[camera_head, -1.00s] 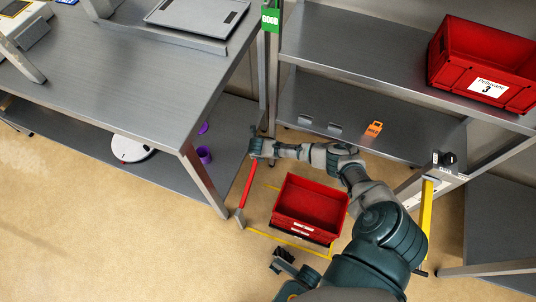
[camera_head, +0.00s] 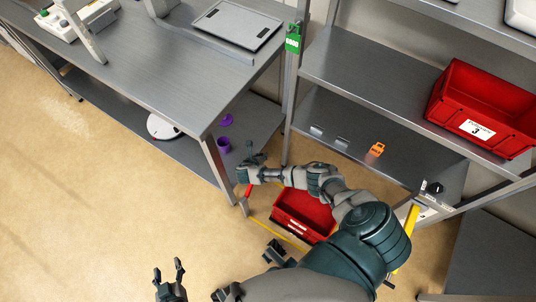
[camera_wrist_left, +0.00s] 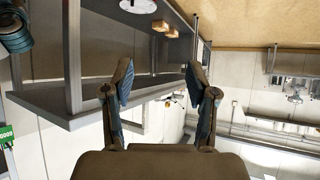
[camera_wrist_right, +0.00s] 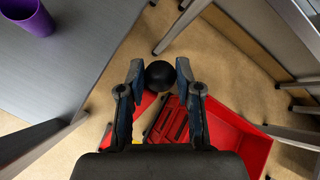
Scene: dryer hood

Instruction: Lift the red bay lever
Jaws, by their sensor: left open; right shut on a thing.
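The red bay lever (camera_head: 248,190) stands at the left of the red bin in the floor bay, by a grey foot. My right gripper (camera_head: 252,162) is at its upper end. In the right wrist view the fingers (camera_wrist_right: 158,78) are shut on the lever's black ball knob (camera_wrist_right: 159,74), with part of the red shaft (camera_wrist_right: 144,104) below. The lever's lower part is partly hidden there. My left gripper (camera_head: 171,272) is open and empty over bare floor at the bottom of the head view. Its spread fingers (camera_wrist_left: 160,85) show in the left wrist view.
A red bin (camera_head: 300,215) sits in a yellow-outlined floor bay, partly covered by my right arm. The workbench (camera_head: 190,75) and its lower shelf with a purple cup (camera_head: 223,146) are close by. Shelving (camera_head: 350,70) holds another red bin (camera_head: 440,110). Open floor lies left.

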